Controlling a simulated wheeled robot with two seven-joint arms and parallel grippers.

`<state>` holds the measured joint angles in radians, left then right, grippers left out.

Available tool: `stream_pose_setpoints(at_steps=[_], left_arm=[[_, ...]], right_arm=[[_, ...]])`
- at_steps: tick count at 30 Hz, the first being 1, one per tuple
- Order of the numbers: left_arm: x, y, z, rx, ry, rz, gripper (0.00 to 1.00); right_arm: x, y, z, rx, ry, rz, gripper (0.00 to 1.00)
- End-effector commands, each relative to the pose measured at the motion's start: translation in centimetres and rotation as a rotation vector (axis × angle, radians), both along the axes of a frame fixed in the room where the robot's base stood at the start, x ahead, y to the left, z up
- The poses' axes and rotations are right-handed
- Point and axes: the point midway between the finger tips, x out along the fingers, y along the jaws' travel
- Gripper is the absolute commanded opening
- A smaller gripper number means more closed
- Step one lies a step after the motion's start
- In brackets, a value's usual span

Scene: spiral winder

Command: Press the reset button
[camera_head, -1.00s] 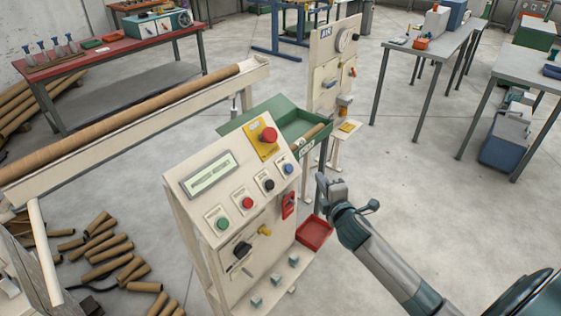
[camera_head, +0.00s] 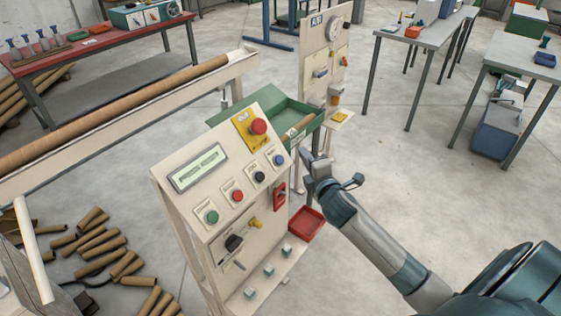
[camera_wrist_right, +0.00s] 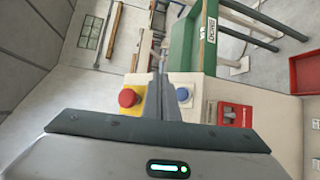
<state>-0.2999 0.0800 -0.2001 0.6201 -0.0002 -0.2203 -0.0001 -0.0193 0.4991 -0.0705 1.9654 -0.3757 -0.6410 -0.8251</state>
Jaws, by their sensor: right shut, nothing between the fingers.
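The cream control panel (camera_head: 190,210) has a sloped face with green (camera_head: 212,217), red (camera_head: 238,195), black (camera_head: 260,177) and blue (camera_head: 280,160) push buttons, and a display. A large red mushroom button (camera_head: 258,126) sits on a yellow plate above them. The button labels are too small to read, so I cannot tell which says reset. My right gripper (camera_head: 307,162) is shut and empty, just right of the blue button and apart from it. In the right wrist view, its fingers (camera_wrist_right: 165,92) lie between the mushroom button (camera_wrist_right: 128,97) and blue button (camera_wrist_right: 182,95). My left gripper is out of view.
A green tray (camera_head: 225,117) is behind the panel, with a cardboard tube in it. A red lockout-like piece (camera_head: 279,196) sticks out on the panel's right side. A red bin (camera_head: 306,224) is below. Open floor lies to the right.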

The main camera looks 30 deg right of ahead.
Motion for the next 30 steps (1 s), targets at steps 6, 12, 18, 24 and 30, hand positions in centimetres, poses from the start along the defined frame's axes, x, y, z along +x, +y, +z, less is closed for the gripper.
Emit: stream_pose_setpoints(at_steps=[6,12,18,24,30], left_arm=[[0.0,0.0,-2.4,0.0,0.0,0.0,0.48],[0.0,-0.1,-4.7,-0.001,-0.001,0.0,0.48],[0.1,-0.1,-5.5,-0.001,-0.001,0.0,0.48],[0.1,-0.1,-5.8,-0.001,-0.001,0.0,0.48],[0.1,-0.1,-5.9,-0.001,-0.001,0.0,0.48]], right_arm=[[1.5,0.7,-2.0,0.003,-0.001,0.001,0.0],[3.2,1.4,-3.5,0.002,0.0,0.0,0.0],[4.6,1.9,-4.5,0.002,0.001,0.0,0.0],[5.4,2.2,-5.0,0.001,0.001,0.0,0.0],[5.6,2.3,-5.1,0.0,0.001,0.0,0.0]])
